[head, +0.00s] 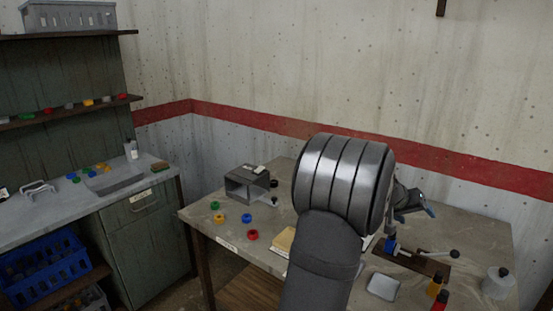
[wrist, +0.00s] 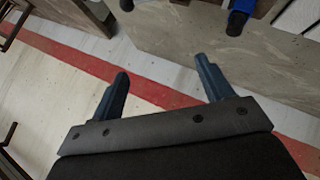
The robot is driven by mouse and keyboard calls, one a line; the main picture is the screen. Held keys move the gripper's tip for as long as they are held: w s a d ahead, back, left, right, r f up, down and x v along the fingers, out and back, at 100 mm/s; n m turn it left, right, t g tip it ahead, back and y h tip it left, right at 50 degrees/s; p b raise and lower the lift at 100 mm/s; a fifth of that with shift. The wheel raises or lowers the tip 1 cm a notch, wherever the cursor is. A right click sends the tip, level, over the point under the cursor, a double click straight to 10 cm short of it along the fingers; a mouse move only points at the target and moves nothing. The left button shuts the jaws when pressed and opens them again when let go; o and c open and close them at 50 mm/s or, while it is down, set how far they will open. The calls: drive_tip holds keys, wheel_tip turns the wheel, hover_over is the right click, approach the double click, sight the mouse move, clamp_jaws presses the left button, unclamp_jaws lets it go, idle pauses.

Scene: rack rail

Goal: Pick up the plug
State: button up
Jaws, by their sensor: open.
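My gripper (wrist: 163,72) is open and empty, its two blue fingers apart over bare wall and floor in the wrist view. In the head view my gripper (head: 428,208) is partly hidden behind my arm, above the back right of the table. I cannot tell for certain which thing is the plug. A small blue piece (head: 391,245) stands at the left end of a dark board on the table. A blue piece (wrist: 237,22) also shows near the top edge of the wrist view, apart from the fingers.
A cabinet (head: 146,245) stands left. My arm hides the table's middle.

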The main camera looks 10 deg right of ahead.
drive_tip(key=c, duration=0.5)
drive_tip(key=w+d+r+m+g+y, duration=0.2)
drive_tip(key=w+d+m+y, duration=0.15)
drive_tip(key=m, duration=0.45)
drive_tip(key=w+a+r+m+y, duration=0.3)
drive_tip(key=w+r+m+y, duration=0.1)
drive_tip(key=w+m+y, duration=0.15)
drive_tip(key=f, duration=1.2)
drive_tip(key=shift+s+a+f, duration=0.2)
drive_tip(key=shift+s+f, duration=0.05)
drive_tip(key=shift+s+d+f, duration=0.1)
drive_tip(key=shift+s+f, duration=0.1)
drive_tip(key=shift+f, duration=1.15)
drive_tip(key=shift+s+d+f, duration=0.1)
drive_tip(key=shift+s+f, duration=0.05)
drive_tip(key=shift+f, duration=1.15)
